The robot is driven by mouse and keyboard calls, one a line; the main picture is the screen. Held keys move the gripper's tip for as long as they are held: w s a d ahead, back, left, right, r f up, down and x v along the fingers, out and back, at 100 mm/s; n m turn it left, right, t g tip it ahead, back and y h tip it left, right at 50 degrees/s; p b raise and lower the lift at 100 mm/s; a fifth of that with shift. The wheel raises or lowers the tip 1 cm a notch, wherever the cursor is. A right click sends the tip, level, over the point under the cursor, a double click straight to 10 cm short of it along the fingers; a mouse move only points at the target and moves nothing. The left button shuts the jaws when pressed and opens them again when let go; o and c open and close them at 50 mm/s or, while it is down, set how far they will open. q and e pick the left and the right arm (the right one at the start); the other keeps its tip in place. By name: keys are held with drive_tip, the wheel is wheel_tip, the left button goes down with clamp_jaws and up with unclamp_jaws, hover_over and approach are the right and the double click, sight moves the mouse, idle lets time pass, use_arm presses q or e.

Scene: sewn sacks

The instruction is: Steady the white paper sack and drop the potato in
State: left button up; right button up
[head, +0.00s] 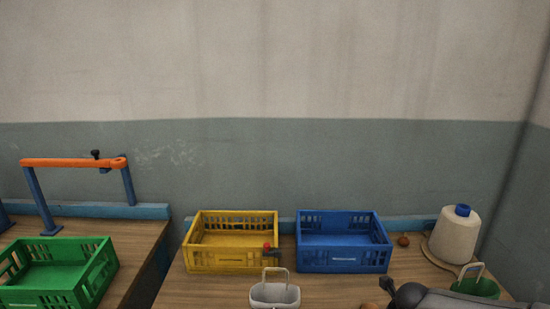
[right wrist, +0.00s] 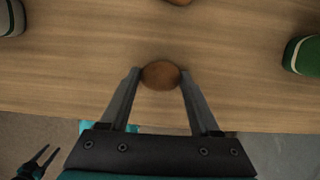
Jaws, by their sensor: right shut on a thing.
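The white paper sack (head: 275,293) stands upright on the table with its mouth and pale handle up; a pale edge of it shows at the top left of the right wrist view (right wrist: 9,18). In that view my right gripper (right wrist: 161,76) is shut on a brown potato (right wrist: 160,74) over the table near its front edge, with clear space to the sack. The head view shows only my dark right arm, not its fingers. My left gripper (right wrist: 48,156) shows small at the lower left of the right wrist view, fingers apart and empty, away from the sack.
Another potato (head: 370,306) lies right of the sack; one (head: 403,240) lies by the thread cone (head: 455,235). A green sack (head: 478,287) stands at the right. Yellow (head: 228,262) and blue (head: 343,261) crates stand behind; a green crate (head: 45,297) is on the left table.

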drive_tip(key=p+v, duration=0.2)
drive_tip(key=w+p+v, duration=0.1)
drive_tip(key=p+v, duration=0.1)
drive_tip(key=v, duration=0.1)
drive_tip(key=w+p+v, duration=0.1)
drive_tip(key=p+v, duration=0.2)
drive_tip(key=shift+r, duration=0.25)
drive_tip(key=s+a+r+m+g+h+b, duration=0.1)
drive_tip(key=s+a+r+m+g+b, duration=0.25)
drive_tip(key=m, duration=0.75)
drive_tip(key=s+a+r+m+h+b, duration=0.2)
drive_tip(key=a+r+m+b, duration=0.3)
drive_tip(key=m, duration=0.7)
drive_tip(key=s+a+r+m+g+y+b, duration=0.1)
drive_tip(key=s+r+m+g+y+b, duration=0.1)
drive_tip(key=s+m, duration=0.6)
drive_tip(key=shift+s+a+r+m+y+b, duration=0.35)
drive_tip(key=shift+r+m+b, duration=0.7)
drive_tip(key=shift+m, duration=1.55)
drive_tip(key=shift+w+f, duration=0.15)
drive_tip(key=shift+f, duration=0.05)
